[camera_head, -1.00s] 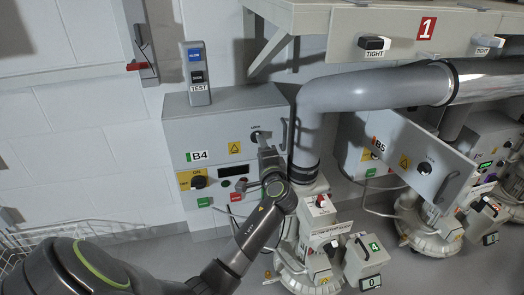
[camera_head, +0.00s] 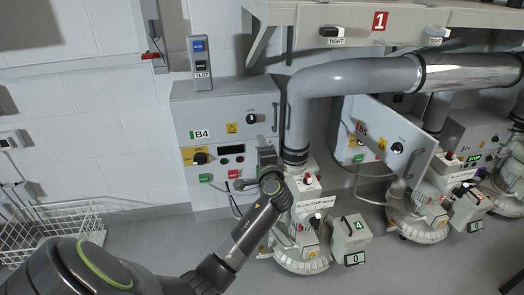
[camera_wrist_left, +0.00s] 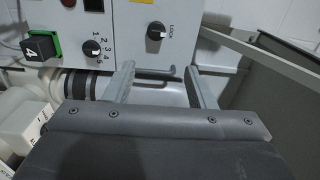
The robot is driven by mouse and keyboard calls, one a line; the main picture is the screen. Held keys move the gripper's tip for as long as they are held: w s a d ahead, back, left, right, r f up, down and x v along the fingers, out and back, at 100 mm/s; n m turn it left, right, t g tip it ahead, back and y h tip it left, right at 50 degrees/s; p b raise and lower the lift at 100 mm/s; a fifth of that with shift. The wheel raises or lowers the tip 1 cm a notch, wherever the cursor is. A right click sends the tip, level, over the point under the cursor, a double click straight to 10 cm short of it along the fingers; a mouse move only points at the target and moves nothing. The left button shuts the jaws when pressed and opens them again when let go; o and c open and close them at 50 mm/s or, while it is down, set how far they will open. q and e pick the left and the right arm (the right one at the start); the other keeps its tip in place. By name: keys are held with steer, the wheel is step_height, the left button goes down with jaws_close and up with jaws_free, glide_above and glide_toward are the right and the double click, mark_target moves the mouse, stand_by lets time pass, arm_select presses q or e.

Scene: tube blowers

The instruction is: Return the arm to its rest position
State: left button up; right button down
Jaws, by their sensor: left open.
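My left arm comes in from the lower left in the head view and reaches toward the cabinets. Its gripper (camera_head: 267,152) is in front of the lower right part of the grey B4 cabinet (camera_head: 222,112), near the big grey pipe. In the left wrist view the two fingers of my left gripper (camera_wrist_left: 162,85) stand well apart with nothing between them. Beyond them is a grey panel (camera_wrist_left: 128,18) with a LOCK knob (camera_wrist_left: 156,31) and a numbered dial (camera_wrist_left: 93,49). I cannot tell whether the fingertips touch anything. My right gripper is not in view.
The grey pipe (camera_head: 350,82) bends down beside B4 to a white blower base (camera_head: 300,250). The B5 cabinet door (camera_head: 393,140) stands open at the right. A shelf (camera_head: 330,15) hangs above. A wire basket (camera_head: 45,232) stands at the left. Floor is clear at front right.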

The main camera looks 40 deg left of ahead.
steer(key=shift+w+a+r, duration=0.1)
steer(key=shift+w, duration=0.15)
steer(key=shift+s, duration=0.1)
